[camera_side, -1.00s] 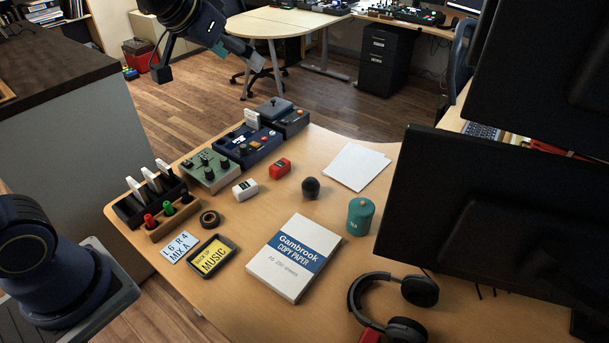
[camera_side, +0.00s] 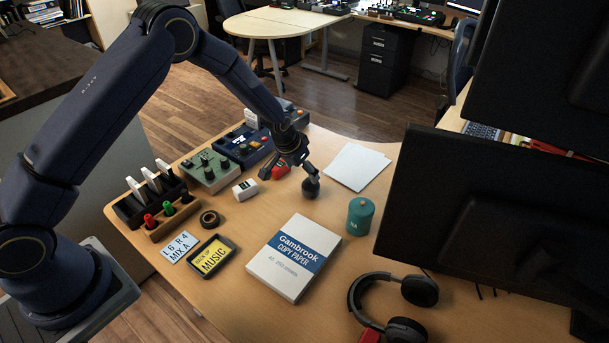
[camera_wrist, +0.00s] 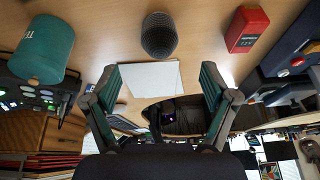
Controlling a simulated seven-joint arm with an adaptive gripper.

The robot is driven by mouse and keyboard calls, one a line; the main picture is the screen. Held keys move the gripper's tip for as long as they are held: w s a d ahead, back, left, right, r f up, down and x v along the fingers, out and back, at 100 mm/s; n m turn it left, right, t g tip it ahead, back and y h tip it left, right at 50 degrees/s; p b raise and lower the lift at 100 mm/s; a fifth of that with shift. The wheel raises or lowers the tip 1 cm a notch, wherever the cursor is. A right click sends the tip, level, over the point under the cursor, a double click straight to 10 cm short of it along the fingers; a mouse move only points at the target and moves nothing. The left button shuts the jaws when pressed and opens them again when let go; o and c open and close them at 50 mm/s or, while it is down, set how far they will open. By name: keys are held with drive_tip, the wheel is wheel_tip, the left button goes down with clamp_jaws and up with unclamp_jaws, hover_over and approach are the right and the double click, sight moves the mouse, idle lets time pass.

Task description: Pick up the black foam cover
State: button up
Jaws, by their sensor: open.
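The black foam cover (camera_side: 311,188) is a small dark rounded piece on the wooden table, left of the white paper sheets. It also shows in the wrist view (camera_wrist: 159,35) as a dark grey textured dome, at the top middle. My gripper (camera_side: 307,166) is just above and beside the cover in the side view. In the wrist view its two fingers (camera_wrist: 160,82) are spread apart with nothing between them, and the cover lies beyond their tips. Whether a finger touches the cover cannot be told from the side view.
A red box (camera_side: 280,169) sits close left of the cover, partly behind my gripper. A white box (camera_side: 245,190) is farther left. White paper sheets (camera_side: 357,166) and a teal tin (camera_side: 360,217) stand right. A paper ream (camera_side: 293,257) lies in front. Effect boxes (camera_side: 207,170) line the left edge.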

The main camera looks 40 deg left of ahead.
sight(307, 183)
drive_tip(key=x, duration=0.4)
drive_tip(key=shift+w+f, duration=0.1)
drive_tip(key=shift+f, duration=0.25)
drive_tip(key=x, duration=0.5)
drive_tip(key=shift+f, duration=0.2)
drive_tip(key=shift+c, duration=0.3)
drive_tip(key=shift+s, duration=0.2)
drive_tip(key=c, duration=0.8)
